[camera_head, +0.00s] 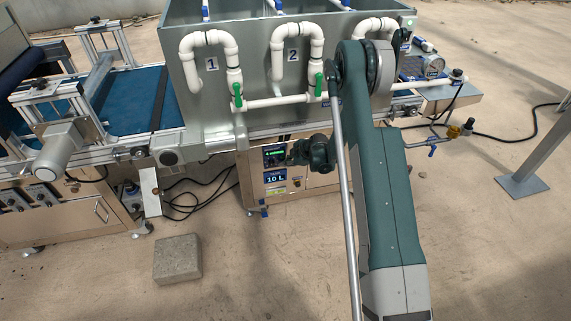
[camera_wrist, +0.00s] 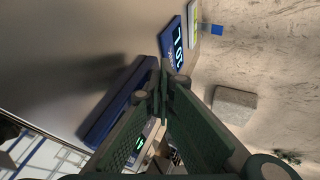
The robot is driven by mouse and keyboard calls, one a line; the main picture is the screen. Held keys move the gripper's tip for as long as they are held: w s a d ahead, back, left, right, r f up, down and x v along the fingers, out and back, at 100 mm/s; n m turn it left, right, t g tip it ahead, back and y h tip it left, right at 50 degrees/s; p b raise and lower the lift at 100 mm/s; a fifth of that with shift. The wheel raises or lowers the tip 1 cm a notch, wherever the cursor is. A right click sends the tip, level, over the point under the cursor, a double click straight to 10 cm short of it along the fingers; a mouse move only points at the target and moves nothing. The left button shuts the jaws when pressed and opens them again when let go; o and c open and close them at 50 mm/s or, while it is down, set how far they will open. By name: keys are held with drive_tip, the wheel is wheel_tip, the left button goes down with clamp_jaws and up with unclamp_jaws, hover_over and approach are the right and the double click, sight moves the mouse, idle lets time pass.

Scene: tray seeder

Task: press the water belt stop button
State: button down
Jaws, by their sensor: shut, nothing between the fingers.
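The control box (camera_head: 244,180) under the grey water tank carries a small dark panel (camera_head: 275,150) with a green-lit display. My gripper (camera_head: 292,156) is shut and empty, just right of this panel and partly in front of it. In the wrist view the closed fingertips (camera_wrist: 164,72) overlap the edge of the blue panel (camera_wrist: 112,103). The green display (camera_wrist: 140,145) shows low, between the fingers. I cannot make out the water belt stop button; the fingers hide part of the panel. Whether the fingertips touch the panel cannot be told.
A blue 10 L label (camera_head: 276,177) is below the panel. White pipes (camera_head: 262,102) with green valves (camera_head: 237,94) run above. A concrete block (camera_head: 178,259) lies on the floor at front left. Black cables (camera_head: 203,197) lie left of the box. The blue conveyor belt (camera_head: 135,98) is at left.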

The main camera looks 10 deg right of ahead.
drive_tip(key=s+d+r+p, duration=0.2)
drive_tip(key=s+d+r, duration=0.1)
drive_tip(key=s+r, duration=0.5)
drive_tip(key=shift+s+d+p, duration=0.15)
drive_tip(key=shift+d+p, duration=0.2)
drive_tip(key=shift+p, duration=0.05)
drive_tip(key=shift+f, duration=0.1)
idle(0.6)
drive_tip(key=s+x, duration=0.1)
drive_tip(key=x, duration=0.5)
drive_tip(key=shift+f+b, duration=0.25)
drive_tip(key=shift+b, duration=0.1)
idle(0.6)
drive_tip(key=shift+s+a, duration=0.1)
drive_tip(key=shift+a, duration=0.05)
